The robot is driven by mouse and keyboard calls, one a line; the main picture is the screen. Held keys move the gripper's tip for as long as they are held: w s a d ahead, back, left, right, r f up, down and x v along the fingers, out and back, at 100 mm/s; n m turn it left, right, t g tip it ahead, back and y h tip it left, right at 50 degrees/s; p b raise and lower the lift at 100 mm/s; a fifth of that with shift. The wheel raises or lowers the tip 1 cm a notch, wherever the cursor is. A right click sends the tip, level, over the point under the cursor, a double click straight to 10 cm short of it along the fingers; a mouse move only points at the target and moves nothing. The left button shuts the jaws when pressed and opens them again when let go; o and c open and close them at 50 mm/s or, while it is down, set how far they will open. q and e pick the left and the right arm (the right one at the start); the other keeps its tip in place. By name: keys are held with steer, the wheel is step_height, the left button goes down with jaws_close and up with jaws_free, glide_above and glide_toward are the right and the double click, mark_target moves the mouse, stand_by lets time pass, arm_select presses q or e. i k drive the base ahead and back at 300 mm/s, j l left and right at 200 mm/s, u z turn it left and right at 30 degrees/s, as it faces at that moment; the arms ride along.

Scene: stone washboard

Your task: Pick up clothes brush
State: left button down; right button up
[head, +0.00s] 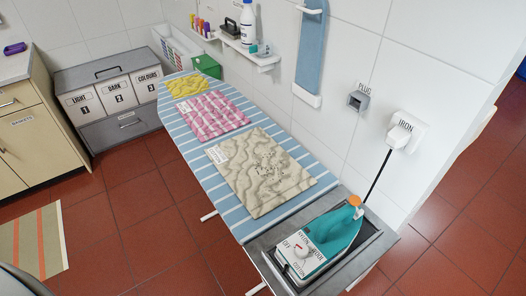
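I cannot tell for sure which thing is the clothes brush. A dark piece with a raised handle (231,28) stands on the white wall shelf at the top, left of a white bottle, and may be it. A small purple thing (15,48) lies on the counter at the far left and is too small to name. Neither of my grippers is in view.
A striped ironing board (233,221) with three folded cloths crosses the middle. A teal and white iron (335,228) rests at its near end, corded to the wall. Labelled sorting bins (115,97) stand at left. The red tiled floor (140,220) is clear between.

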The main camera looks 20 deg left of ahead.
mark_target(235, 33)
steer(key=u, duration=0.4)
steer(key=j+u, duration=0.2)
steer(key=j, duration=0.2)
steer(key=i+j+u, duration=0.25)
steer(key=j+u, duration=0.2)
steer(key=j, duration=0.25)
steer(key=i+j+u, duration=0.2)
steer(key=j, duration=0.15)
steer(key=i+j+u, duration=0.15)
steer(key=i+j, duration=0.15)
steer(key=i, duration=0.2)
steer(key=i+j+u, duration=0.15)
steer(key=i, duration=0.4)
steer(key=i+j+u, duration=0.15)
steer(key=i, duration=0.4)
steer(key=i+z, duration=0.4)
steer(key=i+j+z, duration=0.15)
steer(key=z, duration=0.25)
steer(key=i+j+z, duration=0.55)
steer(key=z, duration=0.2)
steer(key=i+j+z, duration=0.15)
steer(key=z, duration=0.3)
steer(key=i+j+z, duration=0.2)
steer(key=z, duration=0.3)
steer(key=i+j+z, duration=0.1)
steer(key=j+z, duration=0.15)
steer(key=z, duration=0.2)
steer(key=j+z, duration=0.3)
steer(key=z, duration=0.15)
steer(key=i, duration=0.05)
